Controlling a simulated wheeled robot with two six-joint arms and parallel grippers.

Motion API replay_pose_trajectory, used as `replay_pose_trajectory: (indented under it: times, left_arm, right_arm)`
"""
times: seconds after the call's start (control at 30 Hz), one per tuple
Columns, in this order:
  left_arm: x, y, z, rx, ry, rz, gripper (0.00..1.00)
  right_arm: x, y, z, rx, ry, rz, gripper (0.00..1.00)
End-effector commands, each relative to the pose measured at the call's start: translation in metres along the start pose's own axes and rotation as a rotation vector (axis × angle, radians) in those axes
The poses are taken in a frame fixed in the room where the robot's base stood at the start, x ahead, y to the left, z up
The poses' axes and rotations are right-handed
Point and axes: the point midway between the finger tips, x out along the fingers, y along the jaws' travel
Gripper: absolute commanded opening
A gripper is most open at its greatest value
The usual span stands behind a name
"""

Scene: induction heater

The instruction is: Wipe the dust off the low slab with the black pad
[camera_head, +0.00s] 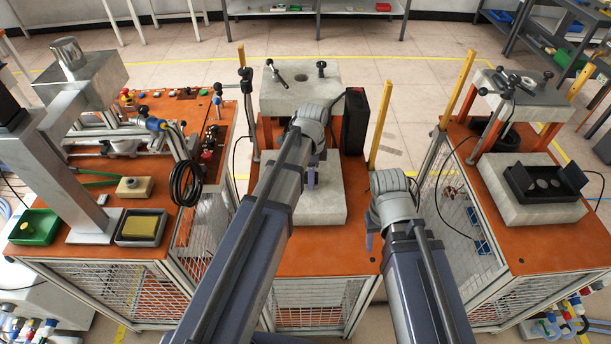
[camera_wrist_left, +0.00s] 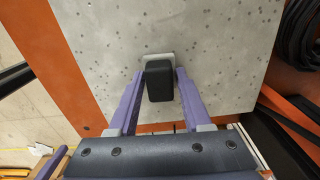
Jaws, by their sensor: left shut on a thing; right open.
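The low slab (camera_head: 325,205) is a pale grey concrete block on the orange middle table. It fills most of the left wrist view (camera_wrist_left: 215,50), with many small dark specks on its face; I cannot tell whether these are dust or the concrete's own pits. My left gripper (camera_head: 312,172) is over the slab's rear part. In the left wrist view its purple fingers (camera_wrist_left: 155,90) are shut on the black pad (camera_wrist_left: 158,83), which has a pale plate at its far end. I cannot tell whether the pad touches the slab. The head view hides the pad. My right gripper (camera_head: 369,238) is open near the slab's right front corner.
A taller grey block (camera_head: 290,95) stands behind the slab, with a black box (camera_head: 355,120) to its right. Yellow posts (camera_head: 381,125) rise at the table's sides. A black cable coil (camera_head: 186,184) hangs at the left station. The table's front strip is clear.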

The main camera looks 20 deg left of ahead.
Motion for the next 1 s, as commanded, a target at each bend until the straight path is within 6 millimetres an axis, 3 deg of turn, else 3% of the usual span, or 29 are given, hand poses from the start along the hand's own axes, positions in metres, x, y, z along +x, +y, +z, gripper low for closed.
replay_pose_trajectory:
  times: [0.27,0.77,1.0]
  left_arm:
    - [-0.001,-0.002,-0.020,0.001,0.003,-0.001,0.00]
    - [-0.002,0.010,-0.019,-0.001,0.000,0.000,0.00]
    - [-0.001,0.011,-0.007,-0.001,0.000,0.000,0.00]
  right_arm:
    - [-0.001,0.000,0.000,0.000,0.000,0.000,0.50]
    - [-0.002,0.000,0.000,0.000,0.000,0.000,0.50]
    - [-0.001,0.000,0.000,0.000,0.000,0.000,0.50]
